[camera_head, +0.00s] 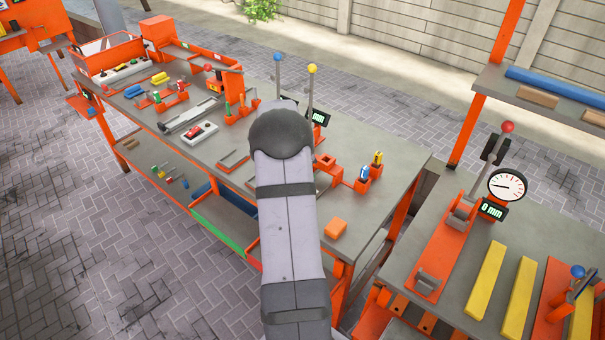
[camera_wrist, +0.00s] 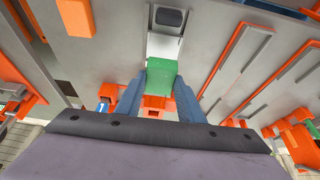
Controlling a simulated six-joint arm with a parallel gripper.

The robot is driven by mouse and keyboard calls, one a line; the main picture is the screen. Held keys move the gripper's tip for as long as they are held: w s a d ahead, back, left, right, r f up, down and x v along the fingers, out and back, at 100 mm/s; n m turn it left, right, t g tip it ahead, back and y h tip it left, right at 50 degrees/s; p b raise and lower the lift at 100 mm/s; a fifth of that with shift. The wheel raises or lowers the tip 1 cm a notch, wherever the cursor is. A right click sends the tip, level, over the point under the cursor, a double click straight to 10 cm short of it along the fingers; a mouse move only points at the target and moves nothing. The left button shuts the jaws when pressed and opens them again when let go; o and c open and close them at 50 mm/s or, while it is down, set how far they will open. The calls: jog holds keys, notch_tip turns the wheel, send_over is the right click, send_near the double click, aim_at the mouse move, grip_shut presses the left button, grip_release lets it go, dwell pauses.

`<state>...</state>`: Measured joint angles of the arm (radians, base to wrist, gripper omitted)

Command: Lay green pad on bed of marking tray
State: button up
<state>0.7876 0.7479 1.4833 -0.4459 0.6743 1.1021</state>
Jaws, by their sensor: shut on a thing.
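In the wrist view, my gripper (camera_wrist: 158,95) has its two blue-grey fingers closed on the sides of a green pad (camera_wrist: 161,79). The pad sticks out past the fingertips. Just beyond it is a pale grey-white piece (camera_wrist: 164,46) with a dark rounded rectangle (camera_wrist: 170,17) at its far end. I cannot tell whether this is the marking tray, or whether the pad touches it. In the head view, my arm hides the gripper and the pad.
The grey workbench (camera_head: 395,165) holds an orange block (camera_head: 335,228), which also shows in the wrist view (camera_wrist: 76,17). Orange-edged channels (camera_wrist: 240,62) lie to the right in the wrist view. Upright levers with blue (camera_head: 278,57) and yellow (camera_head: 312,69) knobs stand behind my arm.

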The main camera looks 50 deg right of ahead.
jog(key=shift+f+b, duration=1.75)
jog(key=shift+f, duration=0.55)
jog(key=shift+f+b, duration=0.7)
jog(key=o, duration=1.1)
jog(key=shift+o, duration=0.2)
jog(key=b+v, duration=0.2)
jog(key=v, duration=0.5)
jog(key=shift+r, duration=0.15)
jog(key=shift+a, duration=0.1)
